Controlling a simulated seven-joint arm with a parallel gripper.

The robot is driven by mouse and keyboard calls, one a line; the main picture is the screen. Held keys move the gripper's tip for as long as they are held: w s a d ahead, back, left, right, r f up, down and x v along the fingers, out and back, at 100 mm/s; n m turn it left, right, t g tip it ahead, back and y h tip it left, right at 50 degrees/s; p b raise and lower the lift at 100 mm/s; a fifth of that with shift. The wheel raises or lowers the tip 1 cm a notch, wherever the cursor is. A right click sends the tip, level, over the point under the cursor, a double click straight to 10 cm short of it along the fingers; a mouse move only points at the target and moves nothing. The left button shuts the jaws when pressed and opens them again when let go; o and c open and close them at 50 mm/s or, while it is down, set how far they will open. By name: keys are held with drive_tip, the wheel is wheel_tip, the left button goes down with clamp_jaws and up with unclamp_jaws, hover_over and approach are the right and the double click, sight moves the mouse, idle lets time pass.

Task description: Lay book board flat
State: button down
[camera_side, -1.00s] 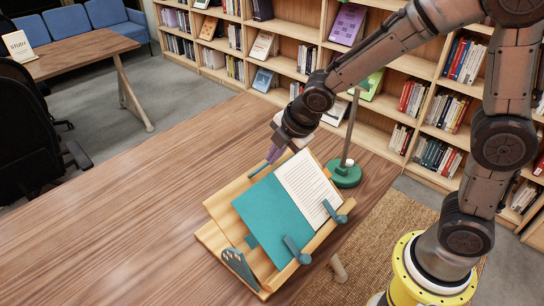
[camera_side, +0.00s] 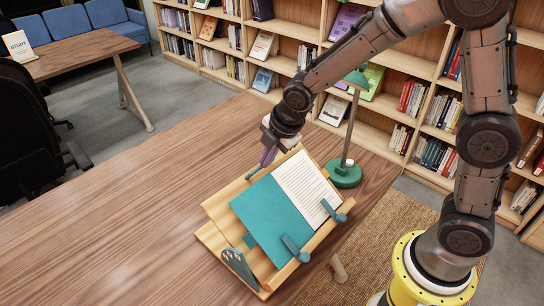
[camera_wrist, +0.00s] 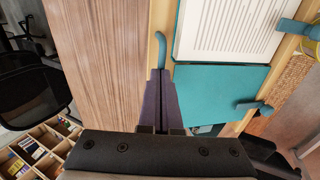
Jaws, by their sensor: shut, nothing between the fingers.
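The book board (camera_side: 215,207) is a pale wooden panel, tilted on a wooden base (camera_side: 207,238) on the brown table. An open book with a teal cover (camera_side: 268,215) and a white printed page (camera_side: 302,182) rests on it, held by teal clips (camera_side: 296,250) at the lower edge. In the wrist view the board's edge (camera_wrist: 156,20) and a teal hook (camera_wrist: 160,48) show beside the book. My gripper (camera_side: 265,163) is shut and empty at the board's raised far edge, its purple fingers (camera_wrist: 160,78) close to that edge. I cannot tell whether they touch it.
A green lamp (camera_side: 343,174) stands on the table just right of the board. The table (camera_side: 110,220) is clear to the left. A black chair (camera_side: 30,150) stands beyond it, and bookshelves (camera_side: 410,95) line the back.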

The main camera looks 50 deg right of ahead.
drive_tip(key=w+f+g, duration=0.1)
drive_tip(key=w+f, duration=0.1)
drive_tip(key=f, duration=0.1)
drive_tip(key=w+f+g, duration=0.2)
drive_tip(key=f, duration=0.1)
drive_tip(key=w+f+g, duration=0.1)
drive_tip(key=w+f, duration=0.2)
drive_tip(key=shift+w+f+g, duration=0.1)
drive_tip(key=shift+f+g, duration=0.1)
drive_tip(key=shift+g, duration=0.1)
drive_tip(key=shift+w+f, duration=0.25)
drive_tip(key=shift+f, duration=0.35)
drive_tip(key=shift+w+f, duration=0.2)
drive_tip(key=shift+f, duration=1.1)
drive_tip(key=w+r, duration=0.3)
drive_tip(key=r, duration=1.2)
drive_tip(key=shift+w+d+r, duration=0.15)
drive_tip(key=shift+w, duration=0.05)
